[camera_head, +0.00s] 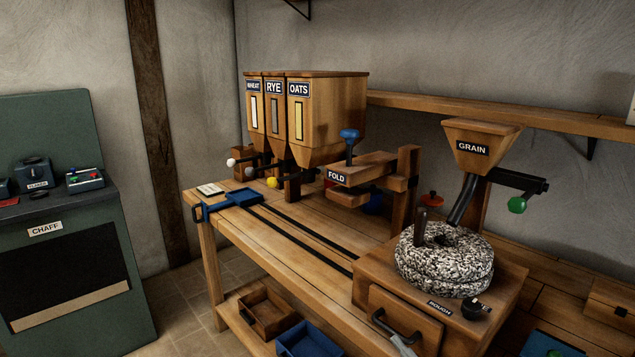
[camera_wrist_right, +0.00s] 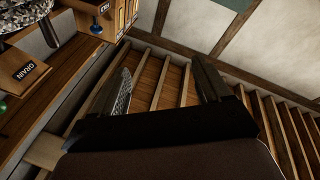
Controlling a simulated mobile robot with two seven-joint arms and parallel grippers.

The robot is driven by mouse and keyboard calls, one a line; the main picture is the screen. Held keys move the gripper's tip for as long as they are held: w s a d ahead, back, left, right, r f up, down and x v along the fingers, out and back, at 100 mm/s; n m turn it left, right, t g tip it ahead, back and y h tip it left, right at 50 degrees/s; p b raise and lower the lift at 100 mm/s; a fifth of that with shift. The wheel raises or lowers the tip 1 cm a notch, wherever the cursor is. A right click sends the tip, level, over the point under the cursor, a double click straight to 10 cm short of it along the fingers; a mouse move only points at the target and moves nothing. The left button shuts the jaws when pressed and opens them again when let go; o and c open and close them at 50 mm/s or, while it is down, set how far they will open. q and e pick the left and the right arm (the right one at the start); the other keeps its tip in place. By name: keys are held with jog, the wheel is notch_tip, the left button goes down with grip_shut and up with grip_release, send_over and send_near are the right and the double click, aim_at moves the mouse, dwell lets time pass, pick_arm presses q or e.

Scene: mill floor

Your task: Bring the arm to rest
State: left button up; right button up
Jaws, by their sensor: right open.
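My right gripper (camera_wrist_right: 160,66) shows in the right wrist view with its two fingers spread apart. The space between the fingers is empty, with wooden slats behind it, and it touches nothing that I can see. The grain hopper (camera_wrist_right: 24,72) and the edge of the millstone (camera_wrist_right: 28,16) are at the left of that view, apart from the fingers.
A green chaff cabinet (camera_head: 75,255) stands left. Tiled floor (camera_head: 170,310) lies clear between.

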jog(key=s+d+f+m+g+h, duration=0.3)
jog(key=s+f, duration=0.5)
jog(key=f, duration=0.3)
jog(key=s+d+f+m+g+h, duration=0.4)
jog(key=s+d+f+m+h, duration=0.2)
jog(key=f, duration=0.6)
jog(key=shift+s+d+f, duration=0.2)
jog(key=shift+s+d, duration=0.65)
jog(key=shift+s, duration=0.1)
